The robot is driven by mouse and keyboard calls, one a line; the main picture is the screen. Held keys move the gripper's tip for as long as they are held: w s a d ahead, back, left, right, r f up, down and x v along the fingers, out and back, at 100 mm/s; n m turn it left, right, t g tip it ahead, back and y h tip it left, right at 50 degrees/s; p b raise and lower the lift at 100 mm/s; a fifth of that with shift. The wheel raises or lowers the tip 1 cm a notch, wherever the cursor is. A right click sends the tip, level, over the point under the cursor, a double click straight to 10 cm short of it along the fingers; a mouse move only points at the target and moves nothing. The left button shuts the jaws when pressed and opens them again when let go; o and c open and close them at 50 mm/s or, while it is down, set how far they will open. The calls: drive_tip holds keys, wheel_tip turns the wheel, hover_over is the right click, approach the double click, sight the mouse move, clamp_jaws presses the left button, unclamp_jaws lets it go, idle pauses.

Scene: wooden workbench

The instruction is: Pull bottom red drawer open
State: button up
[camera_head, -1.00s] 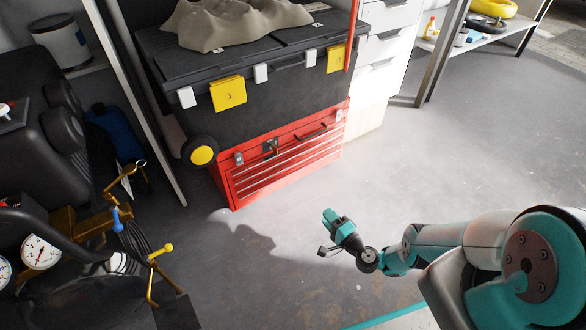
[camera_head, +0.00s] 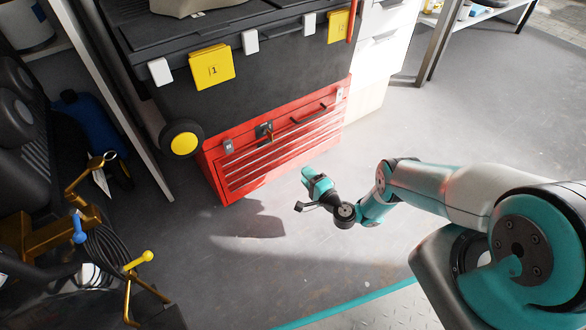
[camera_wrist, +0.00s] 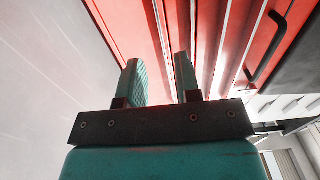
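The red toolbox (camera_head: 232,160) stands on the floor under a black tool chest. Its front has several drawers with silver strips, all looking shut. The bottom red drawer (camera_head: 268,177) is the lowest, near the floor. My gripper (camera_head: 308,177) is in front of the toolbox, low and to the right of its middle, apart from it. In the wrist view my gripper (camera_wrist: 157,60) is open, its two teal fingers apart with nothing between. The red drawer fronts (camera_wrist: 125,30) and silver strips run past the fingertips there. Whether a fingertip touches a drawer cannot be told.
The black chest (camera_head: 290,80) with yellow latches and a wheel (camera_head: 183,142) sits above the toolbox. White drawers (camera_head: 385,50) stand to the right. Brass pipework (camera_head: 60,225) and a blue canister (camera_head: 85,125) are at left. The floor (camera_head: 470,120) at right is clear.

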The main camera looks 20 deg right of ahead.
sight(288, 156)
drive_tip(key=b+x, duration=0.3)
drive_tip(key=b, duration=0.1)
drive_tip(key=b+x, duration=0.4)
drive_tip(key=b, duration=0.1)
drive_tip(key=shift+w+a+f, duration=0.1)
drive_tip(key=shift+w+f, duration=0.1)
drive_tip(key=shift+f, duration=0.05)
drive_tip(key=shift+w+a+r, duration=0.1)
drive_tip(key=shift+w+r, duration=0.1)
drive_tip(key=shift+w, duration=0.1)
clamp_jaws()
